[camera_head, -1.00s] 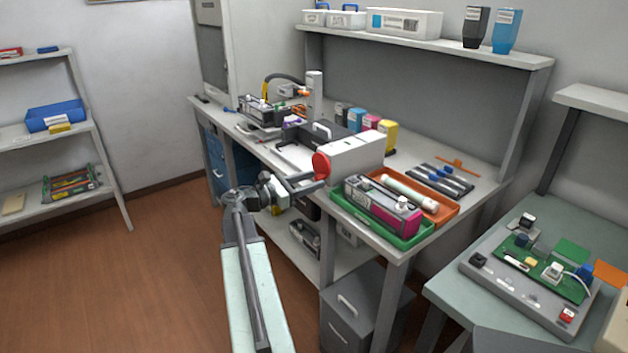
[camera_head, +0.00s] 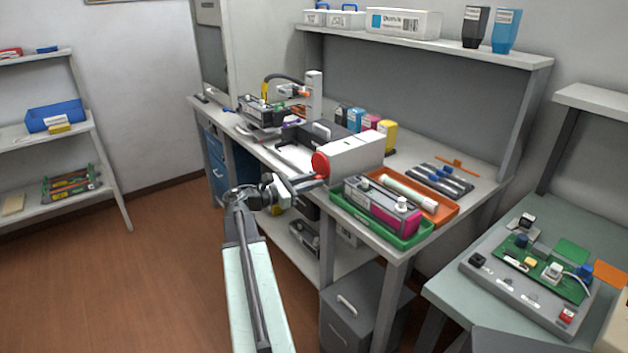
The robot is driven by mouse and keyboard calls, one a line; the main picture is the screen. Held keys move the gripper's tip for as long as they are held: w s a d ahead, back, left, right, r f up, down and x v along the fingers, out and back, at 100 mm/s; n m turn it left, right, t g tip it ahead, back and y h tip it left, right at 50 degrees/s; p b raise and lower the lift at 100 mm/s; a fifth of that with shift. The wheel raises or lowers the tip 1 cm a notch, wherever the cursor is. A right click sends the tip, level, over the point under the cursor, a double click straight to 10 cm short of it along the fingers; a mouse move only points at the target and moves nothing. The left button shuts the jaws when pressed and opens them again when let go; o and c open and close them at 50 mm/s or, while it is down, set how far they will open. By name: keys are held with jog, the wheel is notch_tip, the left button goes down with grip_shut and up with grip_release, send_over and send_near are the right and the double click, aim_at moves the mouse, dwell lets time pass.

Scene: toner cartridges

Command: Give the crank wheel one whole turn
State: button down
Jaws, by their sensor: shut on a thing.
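The red crank wheel (camera_head: 320,164) is on the left end of a white box-shaped machine (camera_head: 354,155) on the workbench. My gripper (camera_head: 318,178) reaches in from the left and is shut at the wheel's lower part, on what seems to be its handle. The handle itself is hidden by the jaws and too small to make out.
A green tray (camera_head: 350,219) with a toner cartridge (camera_head: 383,207) stands close to the right of my gripper at the bench's front edge. An orange tray (camera_head: 440,212) is behind it. A grey drawer cabinet (camera_head: 350,310) stands below. The floor at the left is clear.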

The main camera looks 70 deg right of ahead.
aim_at(313, 165)
jog(key=shift+w+d+r+m+t+p, duration=0.1)
jog(key=shift+w+d+m+t+p, duration=0.45)
jog(key=shift+m, duration=2.4)
jog(key=shift+w+d+r+m+t+p, duration=0.1)
jog(key=shift+w+d+m+t+p, duration=0.45)
jog(key=shift+m, duration=2.35)
jog(key=shift+w+d+r+m+p, duration=0.25)
jog(key=shift+w+m, duration=0.7)
jog(key=shift+m, duration=2)
jog(key=shift+w+m+t+h, duration=0.1)
jog(key=shift+m+t+h, duration=0.25)
jog(key=shift+m, duration=0.65)
jog(key=shift+r+m+p, duration=0.25)
jog(key=shift+m, duration=0.55)
jog(key=shift+r+m+p, duration=0.2)
jog(key=shift+m+p, duration=0.05)
jog(key=shift+m, duration=0.55)
jog(key=c, duration=1.2)
grip_release()
jog(key=shift+r, duration=0.1)
jog(key=shift+c, duration=0.2)
jog(key=shift+w, duration=0.1)
